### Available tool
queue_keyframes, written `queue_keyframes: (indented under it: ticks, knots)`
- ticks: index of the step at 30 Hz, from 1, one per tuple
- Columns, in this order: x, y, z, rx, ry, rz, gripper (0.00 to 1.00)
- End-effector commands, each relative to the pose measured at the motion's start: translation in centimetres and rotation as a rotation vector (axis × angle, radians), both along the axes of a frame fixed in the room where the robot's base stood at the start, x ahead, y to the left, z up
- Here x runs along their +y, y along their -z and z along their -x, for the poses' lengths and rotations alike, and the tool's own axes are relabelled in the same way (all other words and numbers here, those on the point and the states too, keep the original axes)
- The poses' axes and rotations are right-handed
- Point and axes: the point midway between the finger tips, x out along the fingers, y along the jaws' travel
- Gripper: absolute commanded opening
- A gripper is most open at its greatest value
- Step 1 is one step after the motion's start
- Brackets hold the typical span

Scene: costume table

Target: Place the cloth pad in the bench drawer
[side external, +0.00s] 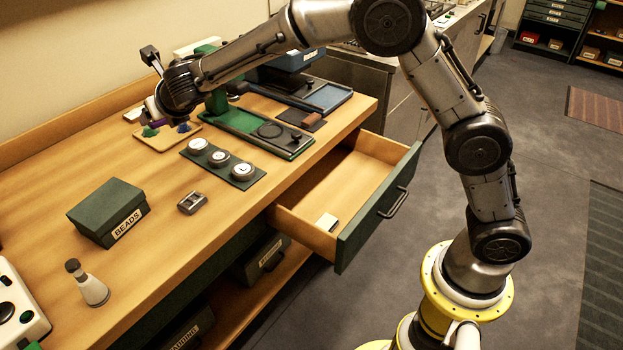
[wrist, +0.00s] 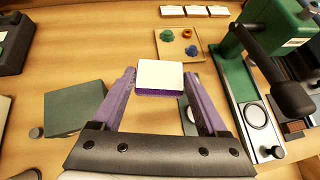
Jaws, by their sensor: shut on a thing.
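My gripper (wrist: 160,88) has purple fingers and is shut on a small flat pad, white on top with a purple edge, which I take to be the cloth pad (wrist: 160,73). The pad sits between the fingertips above the bench. In the side external view my gripper (side external: 156,110) is at the back of the bench, near the bead board, and the pad is hard to make out there. The bench drawer (side external: 318,196) is pulled open at the front right, well away from my gripper. A small white-topped block (side external: 326,221) lies in its near corner.
A green press (wrist: 240,85) stands close to the right of my gripper. The bead board (side external: 160,138), a strip with round tins (side external: 218,161), a BEADS box (side external: 108,211) and a metal buckle-like piece (side external: 192,202) are on the bench. Most of the drawer floor is clear.

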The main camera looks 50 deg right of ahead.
Motion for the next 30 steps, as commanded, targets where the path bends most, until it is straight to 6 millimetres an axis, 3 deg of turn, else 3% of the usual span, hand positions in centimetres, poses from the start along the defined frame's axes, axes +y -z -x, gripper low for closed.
queue_keyframes:
  ticks: [3, 11, 20, 26, 30]
  knots:
    - [0.0, -2.8, -0.1, -0.005, 0.001, -0.004, 0.22]
    - [0.0, -7.1, 0.0, -0.004, -0.001, -0.003, 0.22]
    - [-7.2, -6.5, 1.3, 0.001, 0.179, 0.001, 0.22]
    - [-14.7, -6.3, 3.6, 0.000, 0.382, 0.001, 0.22]
    - [-20.9, -6.1, 6.5, 0.000, 0.564, 0.001, 0.22]
